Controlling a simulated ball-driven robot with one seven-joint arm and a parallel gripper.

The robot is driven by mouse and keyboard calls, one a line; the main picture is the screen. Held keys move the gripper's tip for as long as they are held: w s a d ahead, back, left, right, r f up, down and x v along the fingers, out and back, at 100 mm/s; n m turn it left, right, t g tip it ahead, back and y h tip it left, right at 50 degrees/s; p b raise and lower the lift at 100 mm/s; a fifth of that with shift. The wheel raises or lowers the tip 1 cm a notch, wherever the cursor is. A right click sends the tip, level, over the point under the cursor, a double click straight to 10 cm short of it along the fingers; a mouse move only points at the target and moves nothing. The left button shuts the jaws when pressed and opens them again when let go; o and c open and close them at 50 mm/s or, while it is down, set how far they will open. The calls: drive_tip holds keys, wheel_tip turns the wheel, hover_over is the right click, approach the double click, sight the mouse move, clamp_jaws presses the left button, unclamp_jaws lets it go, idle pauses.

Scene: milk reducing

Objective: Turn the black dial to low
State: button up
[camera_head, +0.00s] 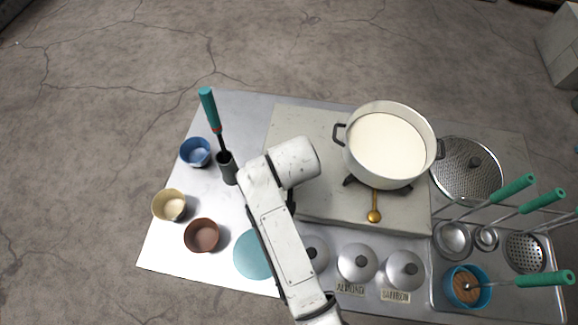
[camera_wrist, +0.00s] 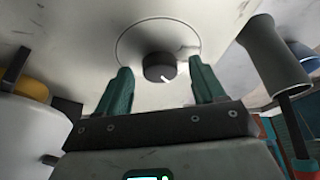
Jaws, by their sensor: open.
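The black dial (camera_wrist: 160,67) shows in the wrist view, round, with a white pointer mark towards its lower right. It sits on the pale stove face inside a thin printed ring. My gripper (camera_wrist: 161,72) is open, with one teal finger on each side of the dial. I see a gap between each finger and the dial, and no contact. How far the tips reach along the dial's depth I cannot tell. In the head view my arm hides the dial and the gripper at the stove (camera_head: 290,125). A pot of white liquid (camera_head: 385,180) stands on the stove.
A grey holder (camera_head: 229,172) with a teal-handled tool (camera_head: 209,105) stands left of my arm; the holder is close at right in the wrist view (camera_wrist: 268,60). Bowls, including a blue one (camera_head: 195,152), lie left. Lidded containers (camera_head: 357,262) and a utensil tray (camera_head: 520,302) lie right.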

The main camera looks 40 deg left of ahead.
drive_tip(key=shift+r, duration=0.1)
drive_tip(key=v, duration=1)
drive_tip(key=shift+d+r+b, duration=0.15)
drive_tip(key=shift+r+b, duration=0.15)
drive_tip(key=shift+b, duration=0.05)
